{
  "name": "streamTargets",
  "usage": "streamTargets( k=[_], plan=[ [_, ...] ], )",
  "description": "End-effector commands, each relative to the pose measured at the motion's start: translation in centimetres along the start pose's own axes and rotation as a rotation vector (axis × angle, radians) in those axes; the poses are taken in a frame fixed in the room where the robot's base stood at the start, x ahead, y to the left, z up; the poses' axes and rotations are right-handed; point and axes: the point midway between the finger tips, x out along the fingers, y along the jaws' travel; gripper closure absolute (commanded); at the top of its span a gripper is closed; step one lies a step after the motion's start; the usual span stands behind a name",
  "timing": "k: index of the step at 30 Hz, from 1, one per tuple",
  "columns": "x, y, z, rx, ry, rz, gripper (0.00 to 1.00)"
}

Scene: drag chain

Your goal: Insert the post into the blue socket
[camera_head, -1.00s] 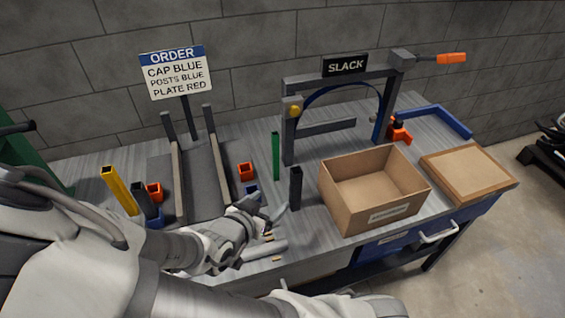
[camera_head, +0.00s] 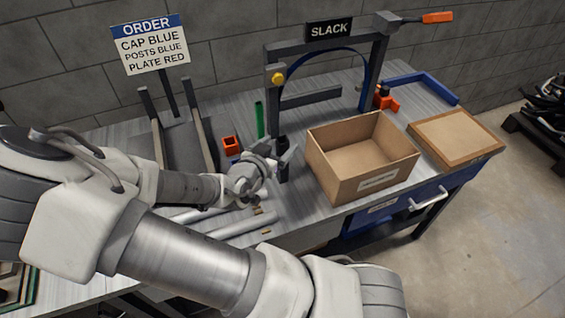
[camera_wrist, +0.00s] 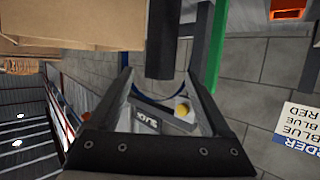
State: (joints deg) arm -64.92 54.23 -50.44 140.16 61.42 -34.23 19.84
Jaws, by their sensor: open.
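A dark grey post (camera_head: 283,170) stands upright on the bench, left of the cardboard box. My gripper (camera_head: 272,156) is open, with its fingers at the upper part of this post. In the wrist view the post (camera_wrist: 163,40) shows between the two open fingers (camera_wrist: 160,78), with a gap on either side. A blue socket (camera_head: 236,158) shows only as a sliver behind my gripper, below an orange socket (camera_head: 230,144). A green post (camera_head: 259,120) stands behind; it also shows in the wrist view (camera_wrist: 217,45).
An open cardboard box (camera_head: 345,185) stands close right of the post. A dark frame (camera_head: 272,100) with a SLACK sign stands behind. Pale tubes (camera_head: 235,225) lie along the front edge. My arm covers the bench's left part.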

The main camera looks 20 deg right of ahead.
Motion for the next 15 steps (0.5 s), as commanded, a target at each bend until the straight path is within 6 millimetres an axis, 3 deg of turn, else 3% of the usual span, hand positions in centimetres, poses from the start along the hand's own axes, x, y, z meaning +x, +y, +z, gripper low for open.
streamTargets(
  k=[8, 15],
  plan=[
    [1.7, 0.1, 0.0, 0.001, 0.0, 0.002, 0.18],
    [4.8, 0.2, 0.1, 0.0, 0.0, 0.003, 0.18]
  ],
)
